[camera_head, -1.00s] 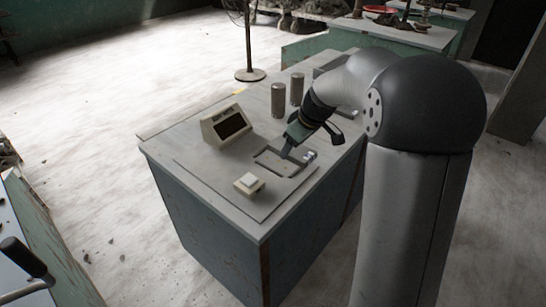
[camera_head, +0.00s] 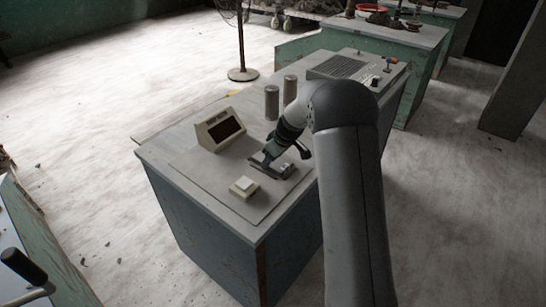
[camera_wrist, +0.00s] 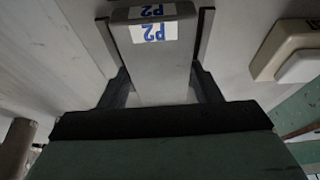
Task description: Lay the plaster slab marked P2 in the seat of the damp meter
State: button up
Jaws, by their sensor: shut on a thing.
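The plaster slab (camera_wrist: 158,75) is a pale grey bar with blue P2 marks on white labels. In the wrist view it lies between both fingers of my gripper (camera_wrist: 155,28), which is shut on it. In the head view my gripper (camera_head: 264,161) is low over the bench's grey panel, with the slab's outline hard to make out. A beige housing with a dark screen (camera_head: 221,129) stands behind and left of it. A small beige block with a white top (camera_head: 244,186) sits in front. I cannot tell which part is the damp meter's seat; the gripper hides part of the panel.
Two grey cylinders (camera_head: 272,103) stand on the bench behind my gripper. A dark grille (camera_head: 337,66) and a small box with knobs (camera_head: 385,74) are at the bench's far end. The panel's front left (camera_head: 205,178) is clear.

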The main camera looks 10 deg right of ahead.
jog(key=shift+r, duration=0.1)
jog(key=shift+s+f+b, duration=0.2)
jog(key=shift+f+b, duration=0.5)
jog(key=shift+b, duration=0.1)
jog(key=o, duration=1.1)
jog(key=shift+f, duration=0.15)
jog(key=shift+a, duration=0.1)
jog(key=shift+r+p, duration=0.6)
jog(key=shift+p, duration=0.15)
jog(key=v, duration=1.2)
jog(key=shift+w+r+b, duration=0.2)
jog(key=shift+r+b, duration=0.05)
jog(key=shift+b, duration=0.15)
